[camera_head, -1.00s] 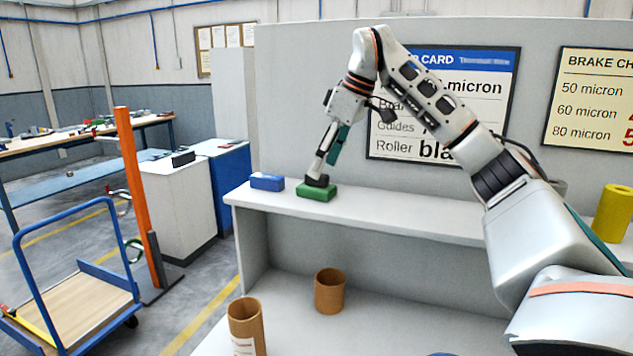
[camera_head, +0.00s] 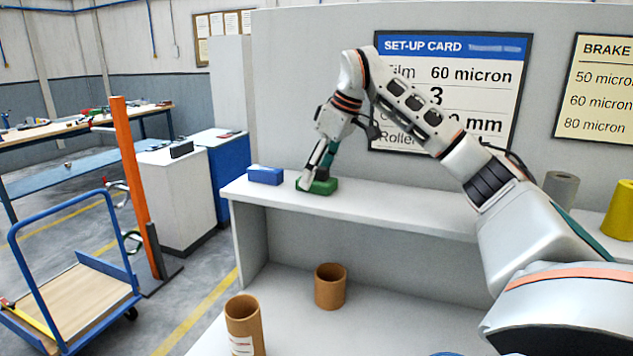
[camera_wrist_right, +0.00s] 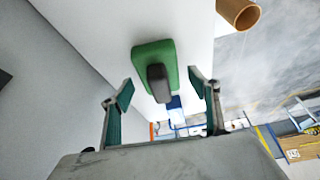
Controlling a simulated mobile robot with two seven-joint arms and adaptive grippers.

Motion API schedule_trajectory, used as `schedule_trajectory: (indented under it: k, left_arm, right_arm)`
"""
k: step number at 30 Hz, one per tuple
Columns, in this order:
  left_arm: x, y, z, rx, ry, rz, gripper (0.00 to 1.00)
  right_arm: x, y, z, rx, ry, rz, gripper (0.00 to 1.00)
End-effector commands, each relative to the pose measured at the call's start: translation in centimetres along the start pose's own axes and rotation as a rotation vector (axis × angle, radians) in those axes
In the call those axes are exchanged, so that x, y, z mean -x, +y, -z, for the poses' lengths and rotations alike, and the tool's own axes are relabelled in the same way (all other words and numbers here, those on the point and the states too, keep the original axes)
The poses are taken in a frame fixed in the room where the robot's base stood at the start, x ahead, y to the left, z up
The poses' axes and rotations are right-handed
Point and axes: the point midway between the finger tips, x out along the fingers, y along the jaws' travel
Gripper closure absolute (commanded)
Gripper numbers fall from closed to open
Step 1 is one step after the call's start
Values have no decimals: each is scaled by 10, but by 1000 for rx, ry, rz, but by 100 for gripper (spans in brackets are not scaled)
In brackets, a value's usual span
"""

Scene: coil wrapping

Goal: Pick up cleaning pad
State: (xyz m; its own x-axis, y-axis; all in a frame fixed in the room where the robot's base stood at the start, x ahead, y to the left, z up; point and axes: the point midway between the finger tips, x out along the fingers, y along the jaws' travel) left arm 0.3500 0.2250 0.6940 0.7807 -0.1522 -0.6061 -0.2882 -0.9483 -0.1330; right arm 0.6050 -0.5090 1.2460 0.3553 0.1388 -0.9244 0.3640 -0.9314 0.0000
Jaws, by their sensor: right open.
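The cleaning pad appears to be the green block (camera_head: 323,187) on the raised shelf. In the right wrist view the green pad (camera_wrist_right: 155,62) has a dark grey grip (camera_wrist_right: 159,83) standing on it. My right gripper (camera_head: 307,181) is at the pad's left side in the head view and hides part of it. In the right wrist view its two fingers (camera_wrist_right: 160,90) are spread apart, with the grip in the gap between them. I see no finger touching it. My left gripper is not in view.
A blue block (camera_head: 265,175) sits left of the pad on the shelf (camera_head: 400,208). Cardboard tubes (camera_head: 330,287) stand on the lower surface. A grey roll (camera_head: 560,190) and a yellow roll (camera_head: 620,212) stand at right. A panel with a set-up card (camera_head: 450,80) rises behind.

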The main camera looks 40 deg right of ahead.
Motion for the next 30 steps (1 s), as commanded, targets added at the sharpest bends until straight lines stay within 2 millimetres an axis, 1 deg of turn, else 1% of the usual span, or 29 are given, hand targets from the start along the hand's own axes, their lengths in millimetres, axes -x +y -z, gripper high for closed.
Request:
schedule_trajectory:
  k: [8, 11, 12, 13, 25, 30]
  left_arm:
    - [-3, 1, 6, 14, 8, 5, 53]
    - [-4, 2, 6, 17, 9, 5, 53]
    - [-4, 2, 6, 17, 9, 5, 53]
    - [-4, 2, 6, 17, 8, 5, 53]
    - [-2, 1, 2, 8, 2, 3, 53]
    - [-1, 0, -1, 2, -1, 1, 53]
  right_arm:
    - [-3, 0, 0, 1, 2, 0, 39]
    - [-3, 0, 0, 1, 2, 0, 62]
    - [-3, 0, 0, 0, 2, 0, 73]
    - [-3, 0, 0, 0, 2, 0, 80]
    - [-1, 0, 1, 0, 2, 0, 81]
    - [8, 0, 6, 0, 5, -1, 81]
